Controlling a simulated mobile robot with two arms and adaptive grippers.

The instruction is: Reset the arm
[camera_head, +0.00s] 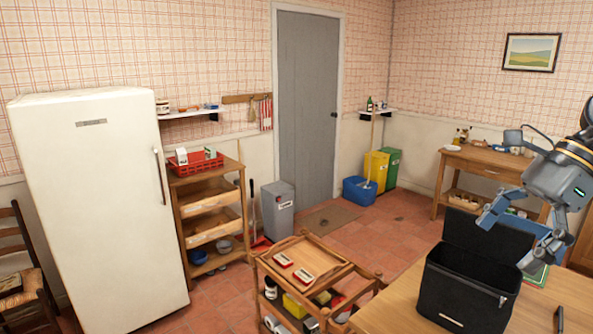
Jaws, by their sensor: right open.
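My right gripper (515,226) comes in from the right edge, with its blue-grey fingers spread apart and nothing seen between them. It is over the right part of the black open-topped bag (462,296) on the wooden table. In this single view I cannot tell how far above or behind the bag it is. The bag's lid stands raised at the back. My left gripper is not in view.
The wooden table (395,306) fills the lower right; a dark pen-like object (558,319) lies on it. A wooden trolley (303,262) stands left of it. A white fridge (95,215) and wooden shelf unit stand further left. Red tiled floor is open toward the grey door (306,105).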

